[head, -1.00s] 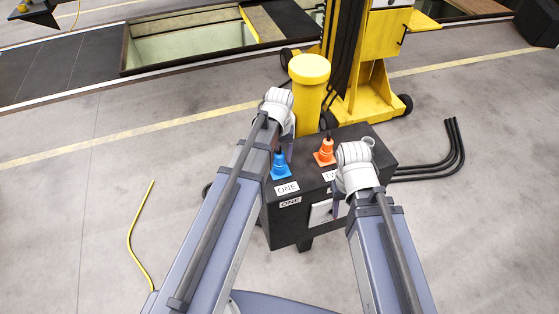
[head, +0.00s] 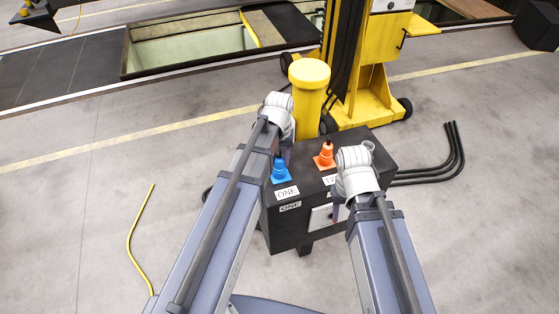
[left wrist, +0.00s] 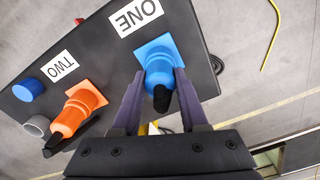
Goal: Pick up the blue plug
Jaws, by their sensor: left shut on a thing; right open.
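The blue plug (head: 281,171) is cone-shaped with a square base and stands on the black box (head: 295,226) by the label ONE. In the left wrist view the blue plug (left wrist: 158,62) sits between the fingers of my left gripper (left wrist: 161,88). My left gripper (head: 284,150) is shut on its upper part, and the base still appears to rest on the box top. My right gripper (head: 338,206) is open at the box's right front, partly hidden by its own wrist.
An orange plug (head: 325,156) stands to the right by the label TWO. A yellow post (head: 309,95) rises behind the box, with a yellow lifting machine (head: 366,88) beyond. Black cables (head: 452,150) run right. A yellow cable (head: 133,232) lies on open floor at left.

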